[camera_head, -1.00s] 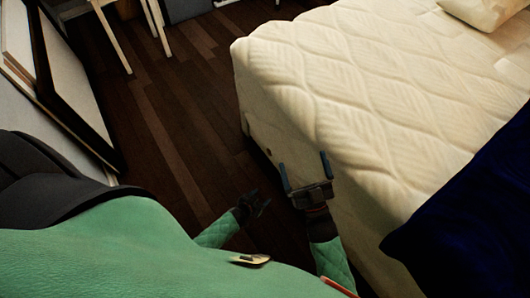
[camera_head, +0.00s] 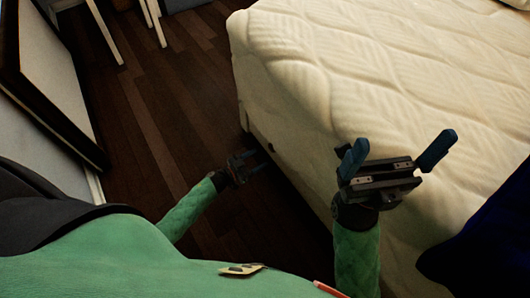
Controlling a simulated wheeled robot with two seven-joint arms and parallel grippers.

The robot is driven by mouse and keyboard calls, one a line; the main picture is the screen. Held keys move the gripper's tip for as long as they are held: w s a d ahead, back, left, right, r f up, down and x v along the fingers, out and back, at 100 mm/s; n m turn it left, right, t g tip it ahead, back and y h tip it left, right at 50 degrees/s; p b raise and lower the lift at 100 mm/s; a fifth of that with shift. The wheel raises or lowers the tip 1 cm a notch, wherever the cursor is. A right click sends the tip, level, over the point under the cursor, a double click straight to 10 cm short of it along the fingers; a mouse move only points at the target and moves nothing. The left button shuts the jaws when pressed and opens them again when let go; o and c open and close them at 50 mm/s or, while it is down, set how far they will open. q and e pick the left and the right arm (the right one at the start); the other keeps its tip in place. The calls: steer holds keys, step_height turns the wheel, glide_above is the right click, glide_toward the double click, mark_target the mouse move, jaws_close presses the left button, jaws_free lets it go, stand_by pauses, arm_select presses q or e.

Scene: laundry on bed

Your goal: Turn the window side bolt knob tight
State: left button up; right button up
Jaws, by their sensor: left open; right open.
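I cannot make out a bolt knob for certain. A small dark spot (camera_head: 271,147) shows low on the near side of the bed, close to its left corner; it is too small to tell what it is. My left gripper (camera_head: 256,161) is open and empty, low over the floor beside the bed, just below that spot in the picture. My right gripper (camera_head: 397,152) is open and empty, its two blue-grey fingers spread wide. It shows in front of the bed's near side and top edge, to the right of the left gripper.
The bed's cream quilted mattress (camera_head: 335,70) fills the right side. A dark blue cloth (camera_head: 490,240) lies at the lower right. Dark-framed panels (camera_head: 50,75) lean at the left. Pale furniture legs (camera_head: 105,35) stand at the back. The wooden floor (camera_head: 165,110) between is clear.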

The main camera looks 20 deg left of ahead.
mark_target(270, 148)
arm_select(q)
steer(key=shift+w+a+b+x, duration=0.15)
steer(key=shift+b+x, duration=0.25)
steer(key=shift+x, duration=0.85)
steer(key=shift+w+a+b+x, duration=0.1)
steer(key=shift+a+b+x, duration=0.2)
steer(key=shift+x, duration=0.9)
steer(key=shift+w+a+b+x, duration=0.1)
steer(key=shift+b+x, duration=0.35)
steer(key=shift+x, duration=0.8)
steer(key=shift+r, duration=0.15)
steer(key=c, duration=0.9)
